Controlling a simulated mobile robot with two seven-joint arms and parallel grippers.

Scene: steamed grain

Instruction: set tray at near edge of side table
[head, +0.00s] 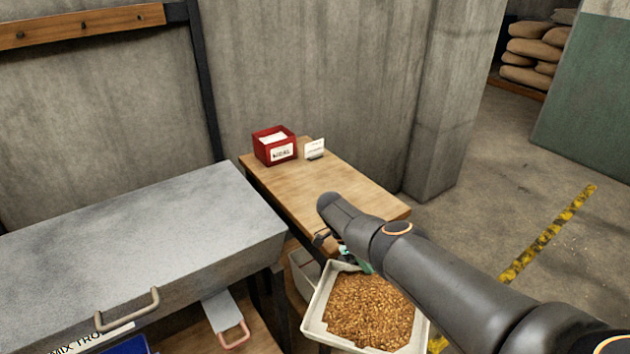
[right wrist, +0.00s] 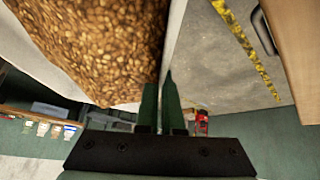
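The tray (head: 318,308) is pale and shallow, filled with brown grain (head: 368,308). In the head view it is just in front of the near end of the wooden side table (head: 312,182), apart from the tabletop in the picture; its height relative to the top is unclear. My right gripper (head: 352,262) is at the tray's far rim, partly hidden by my arm. In the right wrist view its two green fingers (right wrist: 161,108) are closed on the tray wall (right wrist: 172,42), with grain beside them. My left gripper is not in view.
A red box (head: 274,146) and a small white card (head: 315,149) stand at the table's far end; its nearer part looks clear. A grey lidded trough (head: 140,235) stands left. A pale bin (head: 303,270) is below the table. Open floor with a yellow-black stripe (head: 550,232) lies right.

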